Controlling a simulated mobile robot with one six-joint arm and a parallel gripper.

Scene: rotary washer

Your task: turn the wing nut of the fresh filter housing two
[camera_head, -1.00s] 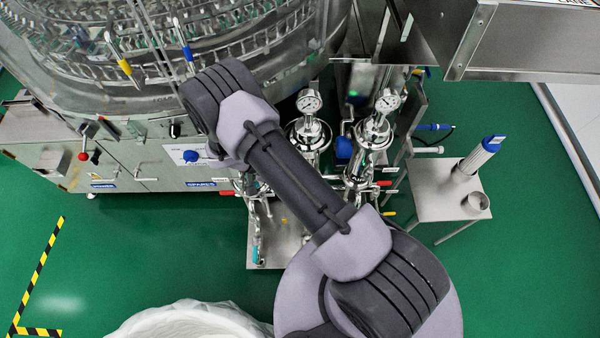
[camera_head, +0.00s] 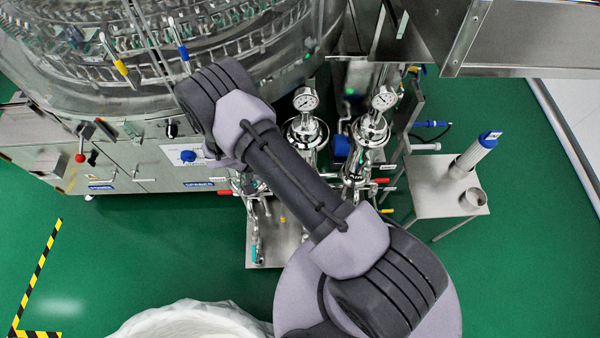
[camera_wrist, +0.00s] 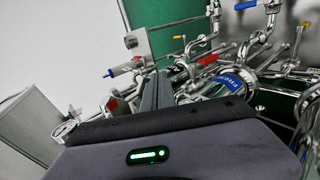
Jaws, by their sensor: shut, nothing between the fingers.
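Two shiny steel filter housings with round gauges stand side by side behind my arm in the head view, a left one (camera_head: 307,129) and a right one (camera_head: 371,129). I cannot tell which is housing two, and no wing nut can be made out clearly. My arm hides the gripper in the head view.
A large round washer machine (camera_head: 170,50) fills the upper left. A small steel table (camera_head: 425,185) at right holds a white filter cartridge (camera_head: 476,155) and a cup (camera_head: 473,198). Pipes and coloured valve handles crowd the housings. A white bin (camera_head: 185,318) stands in front; green floor is open left.

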